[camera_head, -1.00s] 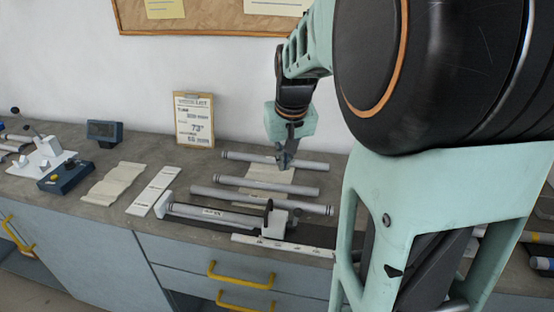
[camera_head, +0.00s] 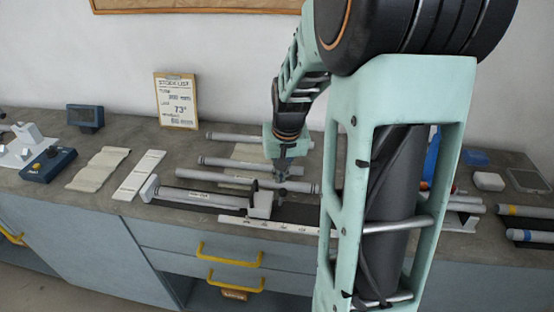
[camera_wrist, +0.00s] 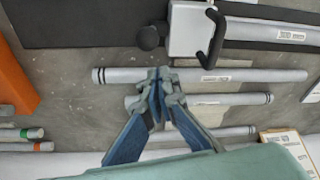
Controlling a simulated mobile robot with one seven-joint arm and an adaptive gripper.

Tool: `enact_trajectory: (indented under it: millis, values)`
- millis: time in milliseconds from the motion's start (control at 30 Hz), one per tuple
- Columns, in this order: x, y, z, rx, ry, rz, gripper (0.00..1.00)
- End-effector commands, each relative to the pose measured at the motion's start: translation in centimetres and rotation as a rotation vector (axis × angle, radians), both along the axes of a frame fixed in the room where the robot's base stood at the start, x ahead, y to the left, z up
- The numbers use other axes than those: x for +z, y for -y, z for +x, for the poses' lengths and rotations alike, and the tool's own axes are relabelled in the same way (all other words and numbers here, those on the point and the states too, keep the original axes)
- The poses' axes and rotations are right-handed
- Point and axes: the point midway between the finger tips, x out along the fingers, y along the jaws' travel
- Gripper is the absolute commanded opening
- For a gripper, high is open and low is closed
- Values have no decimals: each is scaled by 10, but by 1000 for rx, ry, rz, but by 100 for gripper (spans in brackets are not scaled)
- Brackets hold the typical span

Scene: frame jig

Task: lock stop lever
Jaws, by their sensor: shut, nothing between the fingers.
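The stop is a white block (camera_head: 261,206) at the right end of the tube in the jig, with a black lever (camera_head: 252,194) standing at its left side. In the wrist view the block (camera_wrist: 188,30) is at the top, with the bent black lever (camera_wrist: 213,45) on its right and a round black knob (camera_wrist: 149,38) on its left. The jig tube (camera_head: 205,198) has a label. My gripper (camera_head: 281,177) is shut and empty, behind the block and over the loose tubes. In the wrist view its fingertips (camera_wrist: 159,73) are below the block, apart from the lever.
Loose grey tubes (camera_head: 250,162) lie behind the jig, the nearest (camera_wrist: 240,75) under my fingertips. A white scale strip (camera_head: 265,226) lies along the front. A stock list clipboard (camera_head: 177,100) stands at the back. Banded tubes (camera_head: 525,235) lie at the far right.

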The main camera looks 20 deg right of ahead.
Motion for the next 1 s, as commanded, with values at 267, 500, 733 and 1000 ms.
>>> enact_trajectory:
  millis: [267,500,733,1000]
  values:
    - [3,-6,-20,-1,0,0,0]
    - [2,-6,-22,0,0,0,0]
    - [2,-6,-21,1,4,-2,0]
    - [1,-5,-20,1,36,-25,0]
